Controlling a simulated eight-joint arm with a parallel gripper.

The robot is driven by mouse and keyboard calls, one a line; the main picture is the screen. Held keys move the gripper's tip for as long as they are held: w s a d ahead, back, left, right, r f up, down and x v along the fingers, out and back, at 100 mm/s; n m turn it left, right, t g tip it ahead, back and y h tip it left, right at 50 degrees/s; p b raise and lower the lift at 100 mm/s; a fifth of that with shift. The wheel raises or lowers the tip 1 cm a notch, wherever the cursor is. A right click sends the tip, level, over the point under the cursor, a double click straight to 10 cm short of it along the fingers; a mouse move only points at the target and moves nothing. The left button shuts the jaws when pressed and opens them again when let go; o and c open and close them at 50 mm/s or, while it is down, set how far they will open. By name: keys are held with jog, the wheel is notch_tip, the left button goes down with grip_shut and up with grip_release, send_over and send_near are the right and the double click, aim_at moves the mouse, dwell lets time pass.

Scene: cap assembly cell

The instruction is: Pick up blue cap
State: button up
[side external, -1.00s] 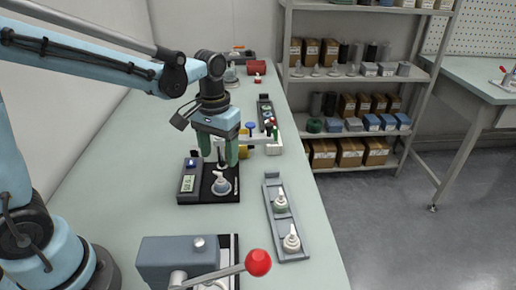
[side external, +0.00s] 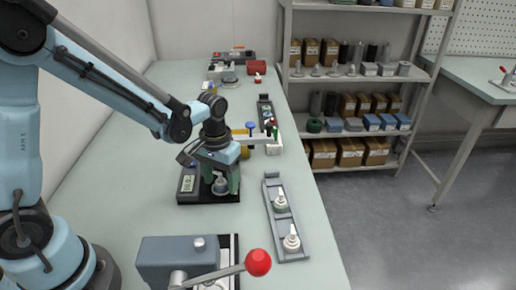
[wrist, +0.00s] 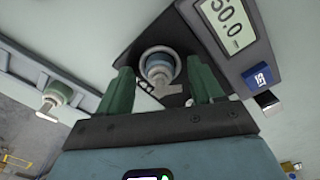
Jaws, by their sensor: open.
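The blue cap (side external: 220,187), with a pale spout on top, stands on the black plate of the scale (side external: 207,199). In the wrist view the cap (wrist: 158,64) shows a blue ring and a grey spout. My gripper (side external: 217,182) is low over the scale with its green fingers apart. In the wrist view the fingers of my gripper (wrist: 162,88) stand on either side of the cap, with a visible gap to each. The scale's display (wrist: 228,22) is beside the cap.
A grey tray (side external: 272,222) to the right holds a greenish cap (side external: 280,203) and a whitish cap (side external: 291,240). A press with a red-knobbed lever (side external: 258,263) stands in front. Behind the scale is a white fixture (side external: 274,146) with coloured parts.

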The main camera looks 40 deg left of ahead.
jog(key=shift+c, duration=0.3)
jog(key=c, duration=0.8)
jog(key=shift+r, duration=0.1)
